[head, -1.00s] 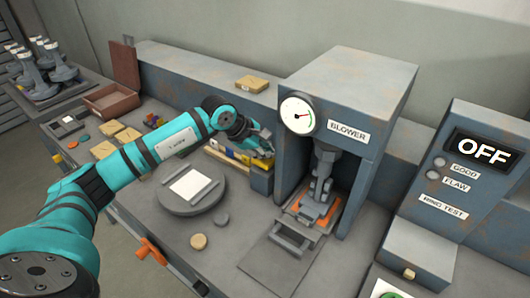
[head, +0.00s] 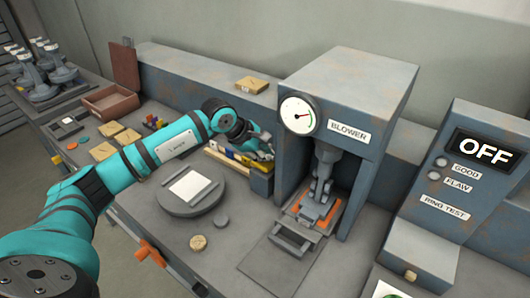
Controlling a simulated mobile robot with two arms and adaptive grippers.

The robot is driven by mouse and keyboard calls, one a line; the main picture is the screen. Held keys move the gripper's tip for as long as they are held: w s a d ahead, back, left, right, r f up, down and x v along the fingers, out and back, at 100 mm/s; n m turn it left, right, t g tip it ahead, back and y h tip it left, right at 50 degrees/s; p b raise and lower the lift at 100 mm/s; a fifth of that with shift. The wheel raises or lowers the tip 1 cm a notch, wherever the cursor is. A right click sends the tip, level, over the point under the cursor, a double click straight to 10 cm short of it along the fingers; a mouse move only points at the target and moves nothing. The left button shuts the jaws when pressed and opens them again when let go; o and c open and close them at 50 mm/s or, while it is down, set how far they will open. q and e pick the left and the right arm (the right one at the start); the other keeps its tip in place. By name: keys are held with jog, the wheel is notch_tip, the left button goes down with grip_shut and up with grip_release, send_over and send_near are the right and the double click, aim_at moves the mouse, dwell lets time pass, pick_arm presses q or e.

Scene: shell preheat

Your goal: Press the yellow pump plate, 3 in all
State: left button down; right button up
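A yellow piece (head: 236,156), which looks like the pump plate, shows beside the left side of the BLOWER machine (head: 340,80), partly hidden by my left gripper. My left gripper (head: 262,150) is over its right end, fingers pointing right and down. I cannot tell whether the fingers touch it, nor how far apart they are. The machine's round gauge (head: 298,115) faces forward. A grey clamp-like mechanism (head: 322,178) hangs inside the machine above an orange-edged plate (head: 318,210). My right gripper is not in view.
A round grey turntable (head: 190,191) with a white square stands in front of my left forearm. A small tan disc (head: 198,243) lies nearby. A display box reading OFF (head: 484,150) stands at the right. A wooden block (head: 251,85) sits on the back ledge.

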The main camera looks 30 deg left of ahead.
pick_arm(q)
jog(key=shift+r+p, duration=0.9)
jog(key=shift+r, duration=1.1)
notch_tip(320, 180, up, 5)
jog(key=shift+p, duration=1.25)
